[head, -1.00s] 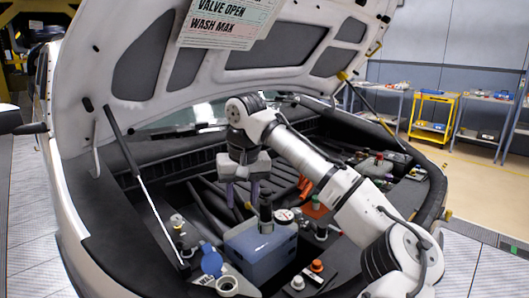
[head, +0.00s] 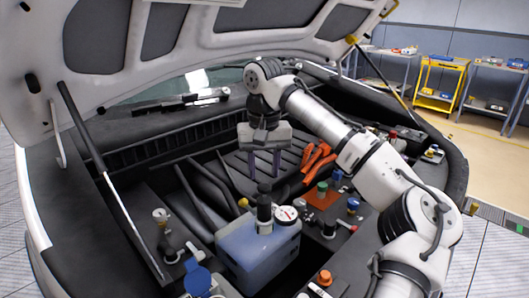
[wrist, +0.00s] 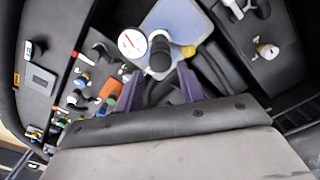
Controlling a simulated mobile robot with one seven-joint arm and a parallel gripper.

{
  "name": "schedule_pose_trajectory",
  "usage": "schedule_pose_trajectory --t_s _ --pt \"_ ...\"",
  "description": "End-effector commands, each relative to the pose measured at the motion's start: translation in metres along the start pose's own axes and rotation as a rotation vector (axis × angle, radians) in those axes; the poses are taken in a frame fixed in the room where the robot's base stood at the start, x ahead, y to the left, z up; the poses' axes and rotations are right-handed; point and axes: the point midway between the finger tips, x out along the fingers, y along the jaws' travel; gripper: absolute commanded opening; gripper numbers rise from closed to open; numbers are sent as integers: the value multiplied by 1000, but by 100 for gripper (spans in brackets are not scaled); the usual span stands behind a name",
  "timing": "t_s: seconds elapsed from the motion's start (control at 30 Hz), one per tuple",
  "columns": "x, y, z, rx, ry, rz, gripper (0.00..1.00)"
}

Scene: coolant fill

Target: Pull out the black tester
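The black tester (head: 264,212) stands upright in the top of a blue-grey tank (head: 250,250), with a white round gauge (head: 286,214) at its right side. In the wrist view the tester (wrist: 160,52) is seen from above, with the gauge (wrist: 132,42) beside it. My gripper (head: 265,174) is open and empty, fingers pointing down, above the tester in the picture and apart from it. In the wrist view the two purple fingers (wrist: 160,78) are spread, with the tester just beyond the gap between them. How far apart they are in depth is hard to tell.
The raised hood (head: 190,45) hangs over the bay, with a prop rod (head: 105,175) at the left. A blue cap (head: 198,281), an orange cap (head: 325,277) and an orange bracket (head: 317,160) surround the tank. Workbenches and a yellow cart (head: 435,85) stand far right.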

Motion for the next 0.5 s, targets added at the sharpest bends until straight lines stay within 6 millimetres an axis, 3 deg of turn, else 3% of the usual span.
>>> schedule_pose_trajectory --t_s 0.3,0.5 --pt "61 1 0 2 -1 2 39" --pt "88 1 0 2 0 1 39"
